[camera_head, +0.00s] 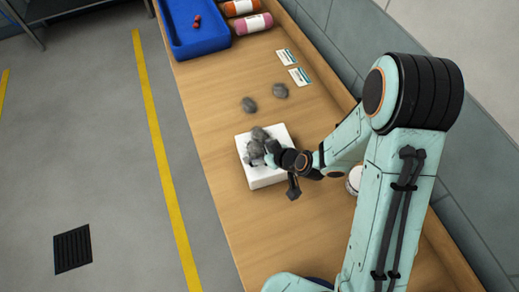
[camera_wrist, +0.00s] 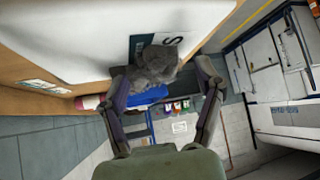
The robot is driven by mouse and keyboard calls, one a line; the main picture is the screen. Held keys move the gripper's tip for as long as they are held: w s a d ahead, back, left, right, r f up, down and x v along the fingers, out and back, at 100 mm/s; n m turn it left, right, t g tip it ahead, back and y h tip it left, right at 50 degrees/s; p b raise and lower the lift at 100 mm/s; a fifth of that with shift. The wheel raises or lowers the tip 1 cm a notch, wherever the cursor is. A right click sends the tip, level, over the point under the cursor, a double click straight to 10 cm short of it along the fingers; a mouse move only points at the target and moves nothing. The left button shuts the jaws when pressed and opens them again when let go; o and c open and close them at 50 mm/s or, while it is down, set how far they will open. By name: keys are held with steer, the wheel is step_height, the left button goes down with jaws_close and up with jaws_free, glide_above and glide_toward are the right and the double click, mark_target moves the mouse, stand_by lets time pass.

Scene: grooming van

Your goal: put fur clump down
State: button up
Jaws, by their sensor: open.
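A grey fur clump (camera_wrist: 155,66) shows between the spread fingers of my gripper (camera_wrist: 163,78) in the wrist view, next to a white surface with a dark label. The fingers look open, with gaps beside the clump. In the head view, my gripper (camera_head: 273,152) is low over a white box-like stand (camera_head: 264,179). Grey fur clumps (camera_head: 257,143) lie on top of the stand, against the gripper. The gripper hides part of them, so I cannot tell how many there are. Two more grey clumps, one nearer (camera_head: 249,104) and one farther right (camera_head: 280,91), lie apart on the wooden bench.
The wooden bench (camera_head: 225,85) has a blue tray (camera_head: 203,43) with small red items at its far end. Two rolled bottles, orange (camera_head: 238,8) and pink (camera_head: 252,24), lie beside it. Two cards (camera_head: 300,76) lie near the wall. A white round item (camera_head: 354,179) is partly behind my arm.

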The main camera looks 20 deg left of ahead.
steer(key=v, duration=0.7)
steer(key=shift+s+d+r, duration=0.1)
steer(key=shift+d+r, duration=0.05)
steer(key=shift+d, duration=0.05)
steer(key=shift+r, duration=0.1)
steer(key=s+d+r+m+g+h, duration=0.2)
steer(key=s+d+r+m+h, duration=0.1)
steer(key=s+d+r+m, duration=0.3)
steer(key=s+d+r+m+g+h, duration=0.2)
steer(key=s+d+r+m+h, duration=0.2)
steer(key=s+d, duration=0.4)
steer(key=d+r+m, duration=0.1)
steer(key=d, duration=0.2)
steer(key=shift+s+d+r+m, duration=0.3)
steer(key=shift+d+r+m, duration=0.05)
steer(key=shift+r+m, duration=0.05)
steer(key=shift+o, duration=0.4)
